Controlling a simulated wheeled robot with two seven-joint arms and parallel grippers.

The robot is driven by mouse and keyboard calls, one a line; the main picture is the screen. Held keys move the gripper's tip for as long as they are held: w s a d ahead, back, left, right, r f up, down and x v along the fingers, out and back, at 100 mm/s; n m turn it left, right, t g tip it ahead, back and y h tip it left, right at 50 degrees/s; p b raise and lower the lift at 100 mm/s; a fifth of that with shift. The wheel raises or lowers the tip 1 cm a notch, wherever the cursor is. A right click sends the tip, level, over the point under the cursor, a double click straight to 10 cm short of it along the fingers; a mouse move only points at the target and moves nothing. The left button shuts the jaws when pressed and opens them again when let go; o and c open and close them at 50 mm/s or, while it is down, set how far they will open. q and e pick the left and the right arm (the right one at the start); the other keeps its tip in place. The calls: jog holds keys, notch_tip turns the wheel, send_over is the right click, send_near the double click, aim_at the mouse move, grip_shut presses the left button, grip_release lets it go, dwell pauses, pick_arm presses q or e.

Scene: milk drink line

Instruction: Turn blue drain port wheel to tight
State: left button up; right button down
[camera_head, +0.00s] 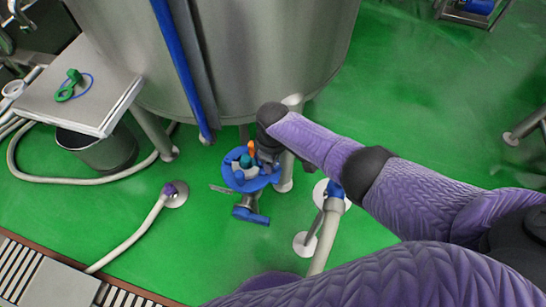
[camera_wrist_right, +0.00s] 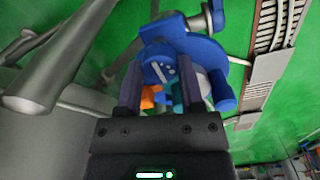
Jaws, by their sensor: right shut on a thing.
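The blue drain port wheel (camera_head: 240,182) sits below the big steel tank, partly covered by my right gripper (camera_head: 262,158). In the right wrist view the blue wheel (camera_wrist_right: 236,66) has raised rounded lobes and faces my gripper. My right gripper (camera_wrist_right: 156,75) is shut on one blue lobe of the wheel (camera_wrist_right: 158,64), with a finger on each side. An orange part (camera_wrist_right: 151,97) and a teal part show between and beside the fingers. The exact contact at the fingertips is partly hidden. My left gripper is not in view.
The steel tank (camera_head: 235,50) and its legs stand close behind the wheel. A blue-handled valve (camera_head: 250,215) hangs just below it. A pale hose with a blue fitting (camera_head: 334,205) stands to the right. Green floor (camera_head: 420,110) is open at right.

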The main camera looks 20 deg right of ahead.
jog(key=shift+m, duration=0.3)
dwell(0.4)
jog(key=shift+c, duration=1.1)
grip_release()
